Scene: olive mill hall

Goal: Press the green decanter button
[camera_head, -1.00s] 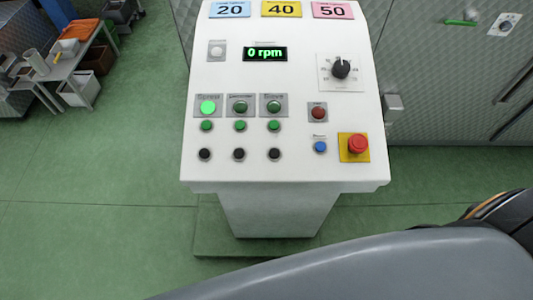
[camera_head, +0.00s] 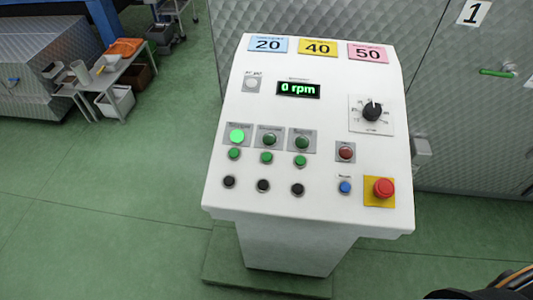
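A white control panel (camera_head: 225,192) on a pedestal stands in the middle of the head view. It has a row of three green buttons: left (camera_head: 234,153), middle (camera_head: 267,157) and right (camera_head: 300,160). Above them are three indicator lamps; the left lamp (camera_head: 237,136) glows bright green, while the middle lamp (camera_head: 269,140) and right lamp (camera_head: 302,142) are dark green. The small labels over the columns are too blurred to read, so I cannot tell which button is the decanter's. Neither of my grippers is in view.
Black buttons (camera_head: 263,185) sit below the green ones. A blue button (camera_head: 345,187), a red emergency stop (camera_head: 383,187) and a black dial (camera_head: 372,111) are at the right. The display (camera_head: 298,90) reads 0 rpm.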

